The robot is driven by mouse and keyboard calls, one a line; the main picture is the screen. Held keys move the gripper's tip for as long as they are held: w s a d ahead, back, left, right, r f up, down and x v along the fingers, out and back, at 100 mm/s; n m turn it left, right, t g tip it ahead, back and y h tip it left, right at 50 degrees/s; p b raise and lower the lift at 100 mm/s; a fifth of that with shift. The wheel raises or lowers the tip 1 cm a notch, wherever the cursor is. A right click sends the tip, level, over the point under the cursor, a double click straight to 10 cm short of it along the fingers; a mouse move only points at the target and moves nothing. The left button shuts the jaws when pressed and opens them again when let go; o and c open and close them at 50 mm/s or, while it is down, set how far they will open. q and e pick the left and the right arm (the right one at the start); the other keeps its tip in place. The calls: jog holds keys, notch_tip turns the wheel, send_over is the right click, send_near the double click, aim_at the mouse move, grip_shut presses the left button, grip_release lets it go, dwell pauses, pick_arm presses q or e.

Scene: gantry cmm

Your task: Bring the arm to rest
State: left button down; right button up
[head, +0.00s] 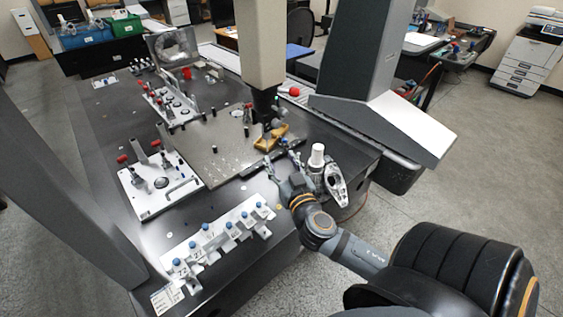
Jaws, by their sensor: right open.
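My right arm comes in from the lower right. Its gripper (285,166) is open over the near right part of the dark table (215,292). I see nothing between its fingers. A white-capped cylinder (317,156) and a grey metal part (337,184) are just right of the gripper; I cannot tell whether they touch it. My left gripper is not in view.
The machine's vertical column (262,45) with its dark probe head stands just behind my right gripper, near a yellow part (270,137). A white rack (228,232) with blue-topped items is at the front. A fixture plate (145,192) is at left. Grey gantry legs (362,62) flank the table.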

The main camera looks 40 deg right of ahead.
jog(key=shift+s, duration=0.1)
dwell(0.4)
jog(key=s+a+f+n+g+y, duration=0.2)
jog(key=s+a+f+g, duration=0.2)
jog(key=s+f+g, duration=0.5)
jog(key=s+a+f+n+g+y, duration=0.3)
jog(key=s+a+f+g, duration=0.25)
jog(key=f, duration=0.55)
jog(key=s+d+f, duration=0.2)
jog(key=f, duration=1.1)
jog(key=s+d+f, duration=0.2)
jog(key=f, duration=1.2)
jog(key=s+f+m+g, duration=0.1)
jog(key=s+f, duration=1.3)
jog(key=s, duration=0.4)
jog(key=shift+d, duration=0.3)
jog(key=shift+g, duration=0.25)
